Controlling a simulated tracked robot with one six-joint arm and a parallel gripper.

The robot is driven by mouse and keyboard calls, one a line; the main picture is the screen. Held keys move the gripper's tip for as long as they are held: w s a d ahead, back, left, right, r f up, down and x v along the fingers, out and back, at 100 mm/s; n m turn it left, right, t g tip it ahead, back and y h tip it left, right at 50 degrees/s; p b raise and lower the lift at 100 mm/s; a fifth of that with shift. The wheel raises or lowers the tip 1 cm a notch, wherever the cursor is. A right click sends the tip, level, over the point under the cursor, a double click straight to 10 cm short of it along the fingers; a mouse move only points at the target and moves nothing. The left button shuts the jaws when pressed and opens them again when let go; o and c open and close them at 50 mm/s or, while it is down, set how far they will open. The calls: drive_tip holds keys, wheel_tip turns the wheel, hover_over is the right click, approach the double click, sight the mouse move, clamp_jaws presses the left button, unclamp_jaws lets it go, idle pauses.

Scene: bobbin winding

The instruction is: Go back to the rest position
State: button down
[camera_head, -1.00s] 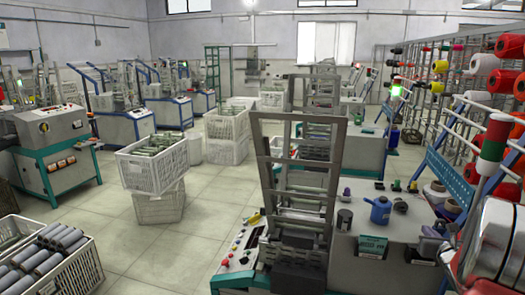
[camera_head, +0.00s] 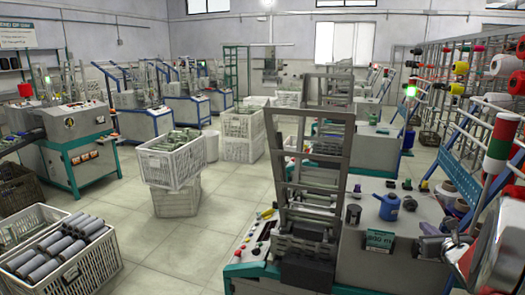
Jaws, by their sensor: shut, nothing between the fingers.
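My gripper is not in view, and I cannot make out any part of my arm. The near winding machine (camera_head: 375,250) stands at the right front, with a tall grey metal rack (camera_head: 338,170) upright on it. A shiny metal part (camera_head: 500,240) fills the lower right edge, partly cut off.
White crates stacked (camera_head: 177,204) stand on the floor left of the machine. Another crate (camera_head: 100,268) with grey bobbins is at the lower left. More machines (camera_head: 80,152) line the left. A thread rack (camera_head: 455,110) stands at right. Tiled floor (camera_head: 185,255) between is clear.

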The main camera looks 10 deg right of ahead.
drive_tip(key=w+a+r+n+y, duration=0.25)
drive_tip(key=a+n, duration=0.25)
drive_tip(key=a, duration=0.5)
drive_tip(key=w+a+r+n+y, duration=0.25)
drive_tip(key=a+n+y, duration=0.2)
drive_tip(key=a, duration=0.65)
drive_tip(key=s+a+r+n+g+y, duration=0.15)
drive_tip(key=a+n, duration=0.25)
drive_tip(key=a, duration=0.4)
drive_tip(key=s+a+r+n+g+y, duration=0.1)
drive_tip(key=s+a+n, duration=0.2)
drive_tip(key=a+n, duration=0.35)
drive_tip(key=s+a+f+n+g, duration=0.2)
drive_tip(key=s+a+n+g, duration=0.2)
drive_tip(key=s+a+n, duration=0.55)
drive_tip(key=s+a+f+n+g+h, duration=0.1)
drive_tip(key=s+a+n+h, duration=0.1)
drive_tip(key=s+n, duration=0.2)
drive_tip(key=s+a+f+n+g+h, duration=0.1)
drive_tip(key=s+n, duration=0.4)
drive_tip(key=s, duration=0.5)
drive_tip(key=shift+s+a+h, duration=0.3)
drive_tip(key=shift+a+h, duration=0.15)
drive_tip(key=shift+a, duration=0.45)
